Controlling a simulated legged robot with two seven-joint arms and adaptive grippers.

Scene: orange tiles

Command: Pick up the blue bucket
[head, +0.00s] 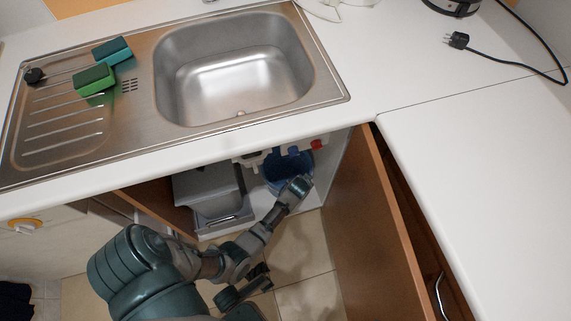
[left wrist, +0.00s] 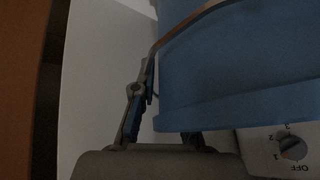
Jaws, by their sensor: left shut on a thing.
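The blue bucket (head: 289,165) stands inside the open cabinet under the sink, partly hidden by my left gripper and things above it. My left gripper (head: 300,184) reaches in from the left and is at the bucket's near side.
A grey bin (head: 210,190) stands left of the bucket. The open cabinet door (head: 375,230) is close on the right. The countertop (head: 480,150) and sink (head: 235,65) lie above. A white appliance with a dial (left wrist: 292,147) shows beside the bucket.

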